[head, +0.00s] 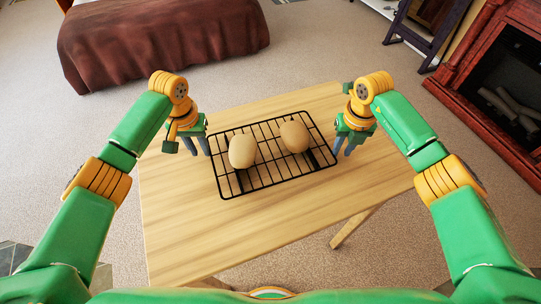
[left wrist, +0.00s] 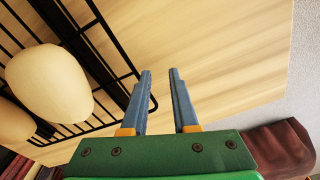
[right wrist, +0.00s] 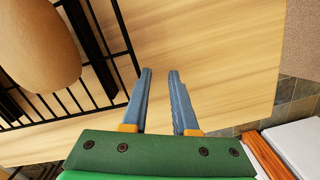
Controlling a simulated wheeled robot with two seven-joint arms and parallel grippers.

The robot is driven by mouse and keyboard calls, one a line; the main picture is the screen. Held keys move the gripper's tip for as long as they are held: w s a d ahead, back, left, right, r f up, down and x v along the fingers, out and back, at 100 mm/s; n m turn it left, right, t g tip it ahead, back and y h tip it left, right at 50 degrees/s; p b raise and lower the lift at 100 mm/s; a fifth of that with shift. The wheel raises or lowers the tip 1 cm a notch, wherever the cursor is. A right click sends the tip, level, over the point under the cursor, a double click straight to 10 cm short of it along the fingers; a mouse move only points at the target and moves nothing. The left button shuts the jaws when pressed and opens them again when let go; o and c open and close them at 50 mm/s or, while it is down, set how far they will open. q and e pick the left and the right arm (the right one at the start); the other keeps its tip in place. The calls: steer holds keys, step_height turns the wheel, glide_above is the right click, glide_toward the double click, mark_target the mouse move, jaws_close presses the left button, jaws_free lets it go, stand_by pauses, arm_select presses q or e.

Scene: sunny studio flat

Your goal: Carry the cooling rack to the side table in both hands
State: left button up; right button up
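The black wire cooling rack (head: 263,185) lies on a light wooden table (head: 185,225), with two tan, rounded loaves (head: 242,151) (head: 294,137) on it. My left gripper (head: 197,146) is at the rack's left end. In the left wrist view its fingers (left wrist: 160,100) are apart, with the rack's edge beside and partly behind the left finger. My right gripper (head: 346,145) is just off the rack's right end. In the right wrist view its fingers (right wrist: 160,100) are apart, with bare table between them and the rack's edge (right wrist: 128,50) beside the left finger.
A bed or couch with a brown cover (head: 160,40) stands at the back left. A red-brown fireplace (head: 490,80) is at the right, with a dark folding frame (head: 425,30) near it. Carpet (head: 320,50) lies open behind the table. The table's front part is bare.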

steer(key=shift+r, duration=0.1)
arm_select(q)
step_height(320, 180, up, 12)
steer(key=shift+s, duration=0.4)
arm_select(e)
step_height(320, 180, up, 12)
steer(key=shift+s, duration=0.4)
